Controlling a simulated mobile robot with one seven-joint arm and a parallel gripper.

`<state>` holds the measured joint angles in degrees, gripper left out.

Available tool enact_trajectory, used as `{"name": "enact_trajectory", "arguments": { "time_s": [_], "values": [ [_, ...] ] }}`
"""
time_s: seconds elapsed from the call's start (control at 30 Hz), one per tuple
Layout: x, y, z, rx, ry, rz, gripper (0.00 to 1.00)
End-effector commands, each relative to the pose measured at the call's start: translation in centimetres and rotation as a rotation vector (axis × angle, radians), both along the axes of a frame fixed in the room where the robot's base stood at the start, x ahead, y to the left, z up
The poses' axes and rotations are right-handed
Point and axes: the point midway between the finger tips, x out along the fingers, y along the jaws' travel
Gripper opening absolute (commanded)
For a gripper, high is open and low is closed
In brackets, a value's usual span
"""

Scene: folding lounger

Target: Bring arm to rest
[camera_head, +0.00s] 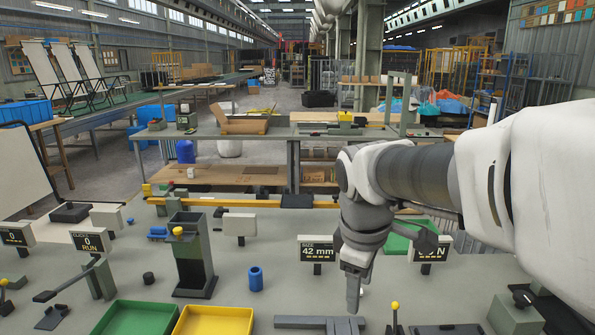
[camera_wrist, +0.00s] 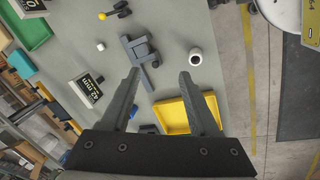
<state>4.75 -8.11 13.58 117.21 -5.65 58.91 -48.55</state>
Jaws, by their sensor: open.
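My arm reaches in from the right in the head view and bends down over the grey workbench (camera_head: 270,285). My gripper (camera_head: 353,298) points down over the front part of the bench, close to grey bars (camera_head: 320,323). In the wrist view my gripper (camera_wrist: 158,75) has its two dark fingers spread apart with nothing held between them. A dark grey fixture (camera_wrist: 140,48) lies beyond the left fingertip. A round piece with a pale rim and dark centre (camera_wrist: 195,57) stands beyond the right fingertip. The exact height of the fingertips above the bench is unclear.
A yellow tray (camera_head: 215,321), green tray (camera_head: 135,319), blue cylinder (camera_head: 256,279) and dark upright stand (camera_head: 192,255) are to the left. A "42 mm" sign (camera_head: 317,251) stands beside my gripper. A yellow-knobbed lever (camera_head: 395,306) is just right of it.

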Motion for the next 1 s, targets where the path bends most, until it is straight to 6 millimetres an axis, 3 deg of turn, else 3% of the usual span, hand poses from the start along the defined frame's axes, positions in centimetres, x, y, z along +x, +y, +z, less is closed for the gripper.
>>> {"name": "enact_trajectory", "arguments": {
  "time_s": [0.23,0.5,0.7,1.0],
  "values": [
    [-6.6,-2.3,1.4,0.142,-0.156,-0.439,0.62],
    [-12.0,-3.6,0.5,0.357,-0.264,-0.834,0.62],
    [-13.4,-3.8,0.0,0.436,-0.287,-0.955,0.62],
    [-13.5,-3.8,-0.1,0.443,-0.287,-0.966,0.62]
  ]
}}
